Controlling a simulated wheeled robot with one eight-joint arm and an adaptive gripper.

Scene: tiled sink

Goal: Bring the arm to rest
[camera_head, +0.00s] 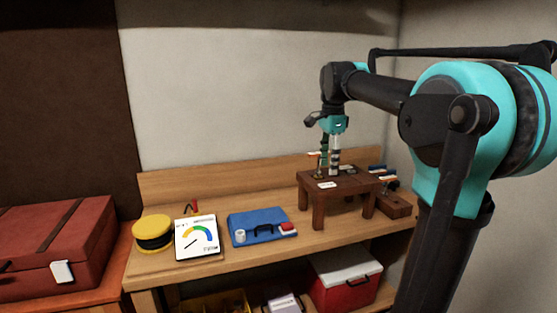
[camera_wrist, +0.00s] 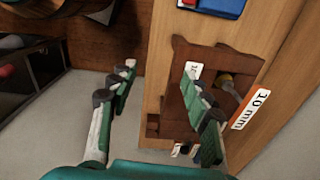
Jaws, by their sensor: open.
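My gripper (camera_head: 329,158) hangs from the arm, which reaches in from the right, close above a small dark wooden stand (camera_head: 318,185) on the workbench. In the wrist view my gripper (camera_wrist: 159,72) has its two fingers wide apart, with nothing held between them. The right finger overlaps the wooden stand (camera_wrist: 181,108) in that view; whether it touches cannot be told.
On the workbench (camera_head: 270,258) are a yellow spool (camera_head: 152,225), a gauge card (camera_head: 196,238) and a blue case (camera_head: 257,226). A red suitcase (camera_head: 55,245) lies at left. A red-and-white cooler (camera_head: 343,280) is below. The air left of my gripper is clear.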

